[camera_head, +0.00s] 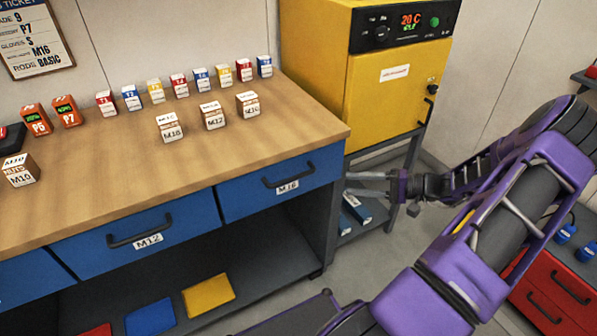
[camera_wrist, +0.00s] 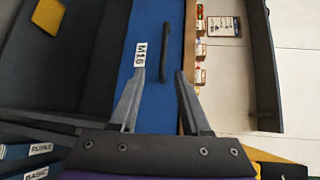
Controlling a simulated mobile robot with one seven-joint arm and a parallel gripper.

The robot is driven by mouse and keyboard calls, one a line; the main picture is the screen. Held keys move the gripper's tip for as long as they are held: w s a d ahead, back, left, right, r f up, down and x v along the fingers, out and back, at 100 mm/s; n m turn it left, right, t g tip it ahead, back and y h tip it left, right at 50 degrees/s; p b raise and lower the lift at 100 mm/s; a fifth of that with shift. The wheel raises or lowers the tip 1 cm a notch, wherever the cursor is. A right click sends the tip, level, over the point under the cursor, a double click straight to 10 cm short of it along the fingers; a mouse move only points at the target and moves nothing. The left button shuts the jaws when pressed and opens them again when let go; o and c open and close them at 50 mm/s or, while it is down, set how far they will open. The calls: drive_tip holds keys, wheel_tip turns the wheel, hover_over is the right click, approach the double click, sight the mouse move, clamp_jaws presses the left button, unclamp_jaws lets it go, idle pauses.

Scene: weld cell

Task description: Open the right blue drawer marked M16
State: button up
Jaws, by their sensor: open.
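The right blue drawer marked M16 (camera_head: 285,183) is shut in the bench front, with its label below a dark bar handle (camera_head: 289,176). In the wrist view, the drawer face (camera_wrist: 152,105), its M16 label (camera_wrist: 140,54) and the handle (camera_wrist: 163,52) show ahead of my gripper (camera_wrist: 159,72). The handle's near end appears between the two spread fingertips, with nothing gripped. In the head view, my gripper (camera_head: 348,184) is open, just right of the bench's right end and apart from the handle.
A blue M12 drawer (camera_head: 140,228) is to the left. The wooden benchtop (camera_head: 80,180) carries small boxes. A yellow oven (camera_head: 385,80) on a grey stand is behind my gripper. A red drawer cabinet (camera_head: 550,295) stands at right. The lower shelf holds coloured flat items.

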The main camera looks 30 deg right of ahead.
sight(297, 178)
drive_tip(key=x, duration=1.1)
drive_tip(key=r+x, duration=0.1)
drive_tip(key=x, duration=0.5)
drive_tip(key=shift+w+a+b, duration=0.1)
drive_tip(key=shift+w+b, duration=0.1)
drive_tip(key=shift+b, duration=0.15)
clamp_jaws()
idle(0.6)
